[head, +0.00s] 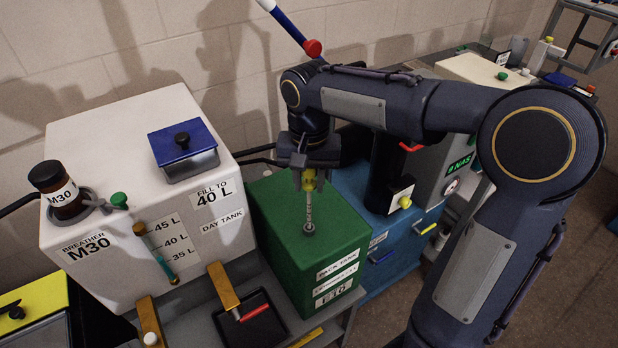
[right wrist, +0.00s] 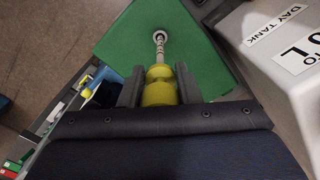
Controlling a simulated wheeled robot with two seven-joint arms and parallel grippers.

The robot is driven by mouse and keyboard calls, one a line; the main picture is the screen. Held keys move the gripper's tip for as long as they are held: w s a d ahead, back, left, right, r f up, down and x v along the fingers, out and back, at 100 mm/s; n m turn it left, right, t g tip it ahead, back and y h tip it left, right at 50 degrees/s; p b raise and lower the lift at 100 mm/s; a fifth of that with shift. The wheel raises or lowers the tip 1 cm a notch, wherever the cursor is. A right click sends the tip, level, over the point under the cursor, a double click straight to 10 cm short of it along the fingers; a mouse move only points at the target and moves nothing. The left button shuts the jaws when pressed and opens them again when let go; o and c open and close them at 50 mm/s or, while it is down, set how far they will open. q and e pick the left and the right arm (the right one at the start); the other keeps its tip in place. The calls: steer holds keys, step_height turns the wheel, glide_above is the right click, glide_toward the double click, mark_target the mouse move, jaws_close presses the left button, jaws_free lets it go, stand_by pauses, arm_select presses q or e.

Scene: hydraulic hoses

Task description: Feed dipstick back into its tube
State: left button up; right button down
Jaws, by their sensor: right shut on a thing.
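The dipstick has a yellow handle (right wrist: 160,88) and a thin metal rod (head: 309,209). My right gripper (head: 310,168) is shut on the yellow handle and holds the dipstick upright above the green tank (head: 278,205). The tube (head: 309,229) is a small grey ring on the tank's top. The rod's lower end is at the ring, and in the right wrist view it also meets the round tube mouth (right wrist: 159,35). I cannot tell how far the rod is inside. My left gripper is not in view.
A white day tank (head: 130,130) with a blue-lidded box and a dark M30 breather stands left of the green tank. A blue cabinet (head: 400,255) stands at right. A black drip tray (head: 250,320) with a red-handled item lies in front.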

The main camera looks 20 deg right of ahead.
mark_target(309, 201)
steer(key=shift+f+b, duration=5)
steer(key=shift+f, duration=2.1)
steer(key=c, duration=1)
jaws_free()
step_height(309, 201, up, 8)
steer(key=shift+f+p, duration=0.1)
steer(key=shift+p, duration=0.25)
